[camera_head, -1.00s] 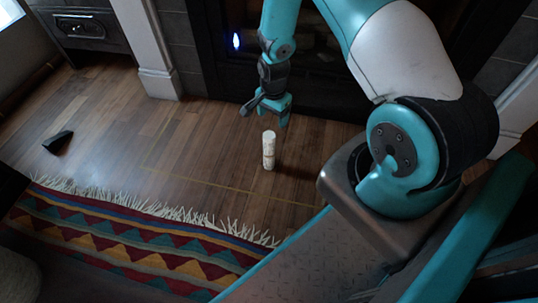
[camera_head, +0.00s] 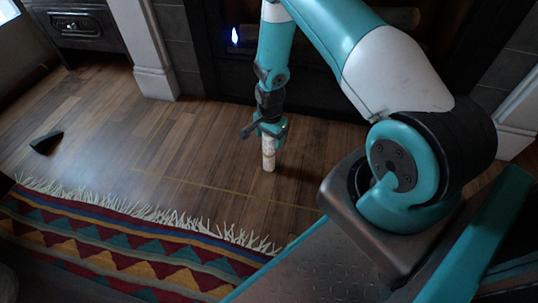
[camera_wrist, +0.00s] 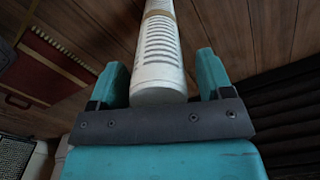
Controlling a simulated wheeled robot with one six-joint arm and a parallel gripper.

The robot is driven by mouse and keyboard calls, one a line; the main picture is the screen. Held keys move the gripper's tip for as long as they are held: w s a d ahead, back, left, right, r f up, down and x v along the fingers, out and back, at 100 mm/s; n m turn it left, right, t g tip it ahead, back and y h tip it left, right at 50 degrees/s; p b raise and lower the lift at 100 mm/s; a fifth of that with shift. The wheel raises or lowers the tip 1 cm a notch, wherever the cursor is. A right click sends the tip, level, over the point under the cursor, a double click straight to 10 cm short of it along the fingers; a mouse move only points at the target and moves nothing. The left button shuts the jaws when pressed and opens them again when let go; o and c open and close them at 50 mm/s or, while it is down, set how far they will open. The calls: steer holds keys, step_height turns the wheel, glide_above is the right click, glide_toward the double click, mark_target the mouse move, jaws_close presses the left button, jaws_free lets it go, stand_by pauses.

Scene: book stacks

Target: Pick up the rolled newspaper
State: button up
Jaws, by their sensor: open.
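The rolled newspaper (camera_head: 268,155) is a pale upright cylinder standing on the wooden floor in the head view. My gripper (camera_head: 268,132) is above it, pointing down, with its fingers around the upper part. In the wrist view the newspaper (camera_wrist: 160,55) shows printed lines and a tan band, and its near end lies between the two teal fingers of my gripper (camera_wrist: 160,80). The jaws are open, with a gap visible on both sides of the roll. The top of the roll is hidden by the gripper in the head view.
A striped, fringed rug (camera_head: 120,245) covers the floor at the lower left. A small dark wedge (camera_head: 46,142) lies on the floor at the left. A dark fireplace (camera_head: 225,75) stands behind the newspaper, with a pale pillar (camera_head: 150,50) left of it. The wooden floor (camera_head: 190,150) between is clear.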

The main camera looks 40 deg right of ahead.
steer(key=shift+r, duration=0.1)
steer(key=shift+c, duration=0.2)
steer(key=c, duration=1.3)
